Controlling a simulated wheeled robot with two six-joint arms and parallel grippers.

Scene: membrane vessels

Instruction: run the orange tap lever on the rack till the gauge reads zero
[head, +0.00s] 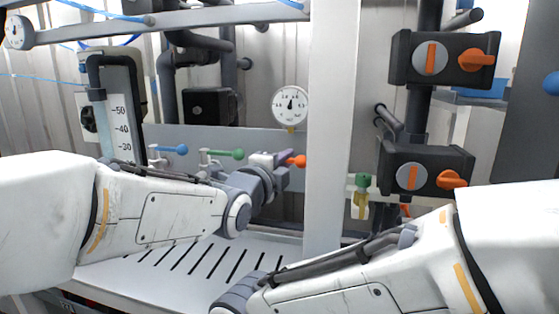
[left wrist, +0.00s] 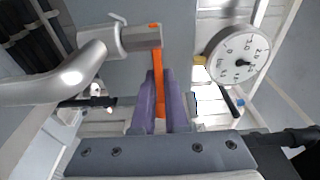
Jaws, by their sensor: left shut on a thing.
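The orange tap lever (head: 298,161) is on the rack, in line with a blue one and a green one. My left gripper (head: 284,160) is at it. In the left wrist view the purple fingers (left wrist: 160,108) are shut on the orange lever (left wrist: 158,70), which extends up between them to a grey valve body. The round white gauge (head: 291,105) is just above the lever, its needle pointing roughly up in the head view. In the left wrist view the gauge (left wrist: 240,57) is tilted and its figures are too small to read surely. My right gripper is out of sight.
A blue lever (head: 176,149) and a green lever (head: 229,153) are to the left. A white upright post (head: 331,125) stands just right of the orange lever. Black valve blocks (head: 443,58) with orange knobs are at right. A slotted white tray (head: 190,270) lies below.

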